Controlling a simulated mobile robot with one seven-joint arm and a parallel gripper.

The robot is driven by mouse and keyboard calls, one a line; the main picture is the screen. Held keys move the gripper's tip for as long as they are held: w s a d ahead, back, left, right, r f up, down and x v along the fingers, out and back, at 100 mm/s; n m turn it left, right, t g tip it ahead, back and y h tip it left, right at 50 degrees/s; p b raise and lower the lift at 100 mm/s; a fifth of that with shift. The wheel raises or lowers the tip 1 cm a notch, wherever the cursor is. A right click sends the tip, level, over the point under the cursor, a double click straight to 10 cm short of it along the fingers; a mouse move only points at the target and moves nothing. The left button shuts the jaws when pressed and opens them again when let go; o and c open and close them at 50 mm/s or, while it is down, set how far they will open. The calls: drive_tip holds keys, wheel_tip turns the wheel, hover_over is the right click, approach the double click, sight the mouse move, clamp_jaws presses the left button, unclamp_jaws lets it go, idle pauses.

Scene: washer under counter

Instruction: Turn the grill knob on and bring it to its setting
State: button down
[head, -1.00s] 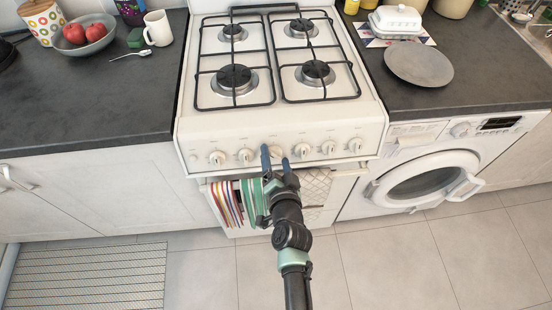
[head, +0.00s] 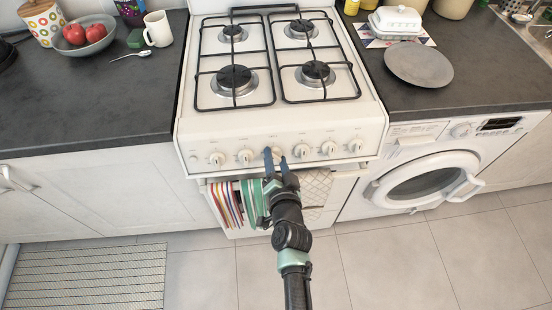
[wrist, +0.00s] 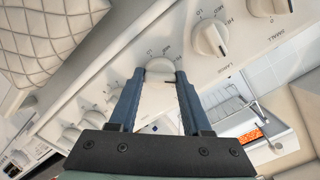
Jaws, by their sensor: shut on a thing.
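The white stove (head: 285,120) has a row of several white knobs along its sloped front panel. My gripper (head: 276,156) reaches up to the panel, its two blue fingers on either side of the third knob from the left. In the wrist view my gripper (wrist: 160,78) is shut on this knob (wrist: 160,65), with the fingertips at its sides. I take it to be the grill knob, but its label is too small to read. Its pointer is partly hidden, so I cannot tell its setting.
Neighbouring knobs (head: 246,156) and (head: 301,150) sit close on both sides. Below hang a striped towel (head: 228,203) and a quilted cloth (head: 316,188). The floor in front is clear.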

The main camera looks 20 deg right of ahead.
drive_tip(key=n+b, duration=0.1)
drive_tip(key=n, duration=0.4)
drive_tip(key=shift+f+b, duration=0.1)
drive_tip(key=shift+b, duration=0.2)
drive_tip(key=shift+n+b, duration=0.75)
drive_tip(key=shift+n, duration=0.95)
drive_tip(key=shift+c, duration=1.8)
unclamp_jaws()
drive_tip(key=v, duration=1.3)
drive_tip(key=shift+p, duration=0.45)
drive_tip(key=shift+a, duration=0.15)
